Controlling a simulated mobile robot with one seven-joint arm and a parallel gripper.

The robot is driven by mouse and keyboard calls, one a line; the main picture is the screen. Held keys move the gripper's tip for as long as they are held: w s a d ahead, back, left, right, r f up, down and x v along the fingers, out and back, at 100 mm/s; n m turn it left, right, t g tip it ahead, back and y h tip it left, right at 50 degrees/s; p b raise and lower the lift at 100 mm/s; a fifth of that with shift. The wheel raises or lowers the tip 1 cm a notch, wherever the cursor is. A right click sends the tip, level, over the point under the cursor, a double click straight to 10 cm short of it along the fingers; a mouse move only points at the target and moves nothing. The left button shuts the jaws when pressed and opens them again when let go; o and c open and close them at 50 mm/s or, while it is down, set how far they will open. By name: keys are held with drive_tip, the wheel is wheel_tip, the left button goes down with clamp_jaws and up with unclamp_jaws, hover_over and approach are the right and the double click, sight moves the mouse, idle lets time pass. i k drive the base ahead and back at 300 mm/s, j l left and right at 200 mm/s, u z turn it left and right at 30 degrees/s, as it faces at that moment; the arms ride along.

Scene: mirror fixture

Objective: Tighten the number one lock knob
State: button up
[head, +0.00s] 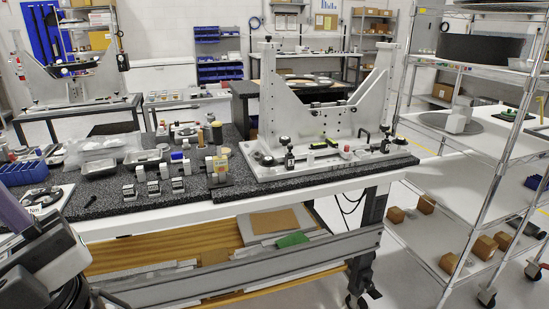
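The grey metal mirror fixture (325,118) stands on its base plate (335,172) at the right end of the speckled bench top. Dark round knobs show on the plate: one at the front left (267,159), another black knob (285,140) just behind it, and one at the right (399,140). I cannot read any numbers, so I cannot tell which knob is number one. Part of my arm fills the lower left corner; its gripper fingers do not show. Nothing of mine touches the fixture.
Small grey blocks (153,188), metal trays (99,168), bottles (217,133) and a blue bin (24,173) crowd the bench's left half. A wire shelf rack (497,165) with cardboard boxes stands at the right. Grey floor lies open between bench and rack.

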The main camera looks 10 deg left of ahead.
sight(269, 162)
drive_tip(key=i+j, duration=0.1)
drive_tip(key=i, duration=0.35)
drive_tip(key=i+j+z, duration=0.1)
drive_tip(key=i, duration=0.35)
drive_tip(key=i+j, duration=0.2)
drive_tip(key=i, duration=0.2)
